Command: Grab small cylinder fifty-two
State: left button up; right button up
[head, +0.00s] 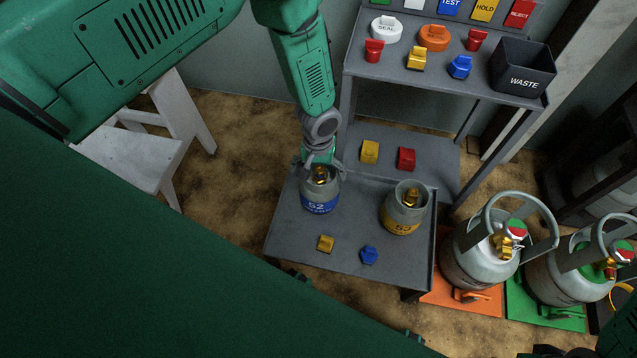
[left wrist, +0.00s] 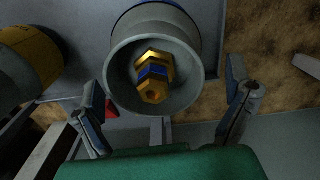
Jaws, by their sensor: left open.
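The small cylinder 52 (head: 320,190) stands upright on the low grey table, grey with a blue band marked 52 and a brass valve inside its collar. It also shows in the left wrist view (left wrist: 155,50), seen from above with its collar rim and brass valve with a blue ring. My left gripper (head: 322,168) is at the top of this cylinder. In the left wrist view its two fingers (left wrist: 170,112) are spread wide, one to each side below the collar, and hold nothing. Whether a finger touches the collar I cannot tell.
Small cylinder 53 (head: 402,212), with a yellow band, stands to the right on the same table (head: 290,228). Yellow (head: 325,244) and blue (head: 369,255) pieces lie in front. A shelf (head: 400,75) with caps and a waste bin (head: 522,66) stands behind. Large cylinders (head: 480,255) stand right.

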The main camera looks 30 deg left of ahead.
pick_arm(q)
jog(key=shift+d+f, duration=0.1)
jog(key=shift+f, duration=0.35)
jog(key=shift+d+r, duration=0.2)
jog(key=shift+d, duration=0.15)
jog(key=c, duration=1.7)
jog(key=shift+a, duration=0.25)
jog(key=shift+c, duration=0.3)
jog(key=shift+r, duration=0.1)
